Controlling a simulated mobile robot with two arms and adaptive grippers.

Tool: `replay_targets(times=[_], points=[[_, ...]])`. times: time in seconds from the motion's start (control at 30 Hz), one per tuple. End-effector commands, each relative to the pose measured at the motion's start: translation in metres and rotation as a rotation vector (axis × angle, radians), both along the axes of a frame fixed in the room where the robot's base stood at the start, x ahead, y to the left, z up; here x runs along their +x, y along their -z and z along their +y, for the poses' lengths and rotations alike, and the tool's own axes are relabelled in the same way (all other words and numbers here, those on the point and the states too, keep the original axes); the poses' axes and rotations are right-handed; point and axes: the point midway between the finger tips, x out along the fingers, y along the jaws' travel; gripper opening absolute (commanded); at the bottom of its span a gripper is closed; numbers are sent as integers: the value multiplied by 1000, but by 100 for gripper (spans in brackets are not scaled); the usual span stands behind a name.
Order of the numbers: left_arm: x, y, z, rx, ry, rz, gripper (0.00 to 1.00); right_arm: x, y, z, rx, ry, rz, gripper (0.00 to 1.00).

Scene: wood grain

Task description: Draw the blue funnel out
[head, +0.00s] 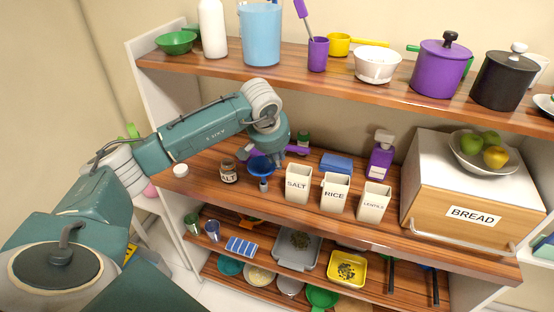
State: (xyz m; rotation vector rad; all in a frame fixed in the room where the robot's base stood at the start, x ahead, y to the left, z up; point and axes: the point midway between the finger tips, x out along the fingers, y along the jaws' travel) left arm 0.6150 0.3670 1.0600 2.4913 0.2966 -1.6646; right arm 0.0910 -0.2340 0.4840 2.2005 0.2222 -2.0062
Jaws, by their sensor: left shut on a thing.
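The blue funnel (261,165) is on the middle shelf, between a small dark jar on its left and the salt canister on its right. Its wide mouth faces up and its spout points down. My left gripper (272,160) reaches in from the left and is shut on the funnel at its rim. The fingers are small and partly hidden by my wrist. Whether the spout touches the shelf is hard to tell. My right gripper is not in view.
The jar (229,171) stands close to the funnel's left. Salt (298,184), rice (335,193) and lentils (373,201) canisters stand to the right, then a bread box (475,192). The upper shelf (290,79) overhangs with pots and cups.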

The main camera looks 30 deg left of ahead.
Motion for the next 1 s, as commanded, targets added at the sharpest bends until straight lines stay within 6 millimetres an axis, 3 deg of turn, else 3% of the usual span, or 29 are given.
replay_targets(times=[0.33,0.8,1.0], points=[[0,-3,0,0,0,-1,0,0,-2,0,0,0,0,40],[0,-38,0,1,1,-1,0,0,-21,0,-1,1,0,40],[0,-40,0,0,1,0,0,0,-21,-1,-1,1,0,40]])
